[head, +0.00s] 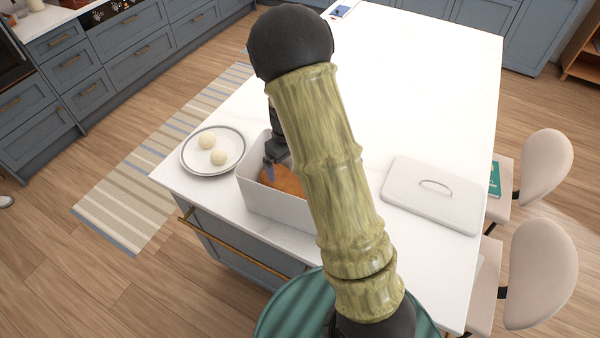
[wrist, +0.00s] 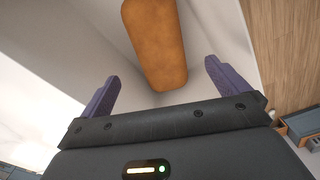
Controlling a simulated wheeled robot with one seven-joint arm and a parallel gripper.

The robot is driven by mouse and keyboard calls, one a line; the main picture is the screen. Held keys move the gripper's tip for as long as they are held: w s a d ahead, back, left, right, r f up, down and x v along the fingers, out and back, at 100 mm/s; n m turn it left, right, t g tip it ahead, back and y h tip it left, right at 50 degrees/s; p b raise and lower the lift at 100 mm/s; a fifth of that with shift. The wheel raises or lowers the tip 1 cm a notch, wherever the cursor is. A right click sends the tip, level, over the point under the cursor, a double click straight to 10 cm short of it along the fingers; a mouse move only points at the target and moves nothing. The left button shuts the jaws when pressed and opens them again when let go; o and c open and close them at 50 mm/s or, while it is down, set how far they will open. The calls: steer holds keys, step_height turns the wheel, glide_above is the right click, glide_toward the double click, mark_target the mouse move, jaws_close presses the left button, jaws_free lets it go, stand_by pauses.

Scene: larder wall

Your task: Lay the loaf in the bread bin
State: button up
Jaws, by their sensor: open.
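The loaf (head: 288,183) is orange-brown and lies inside the white bread bin (head: 272,206) on the counter. My arm hides the bin's right part and some of the loaf in the head view. In the wrist view the loaf (wrist: 157,45) lies in the bin, its near end between and just beyond my purple fingers. My gripper (wrist: 162,72) is open, with a gap on both sides of the loaf. In the head view my gripper (head: 269,170) reaches down into the bin at the loaf's left end.
A light lid with a handle (head: 432,194) lies flat on the counter to the right. A plate (head: 188,158) with two pale round pieces stands left of the bin.

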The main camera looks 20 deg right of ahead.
steer(key=s+r+m+t, duration=0.1)
steer(key=s+r+m, duration=0.1)
steer(key=s+r, duration=0.3)
steer(key=s+d+r+m+t, duration=0.1)
steer(key=s+r+m, duration=0.2)
steer(key=s, duration=0.9)
step_height(320, 180, up, 4)
steer(key=shift+s+f, duration=0.25)
steer(key=shift+w, duration=0.1)
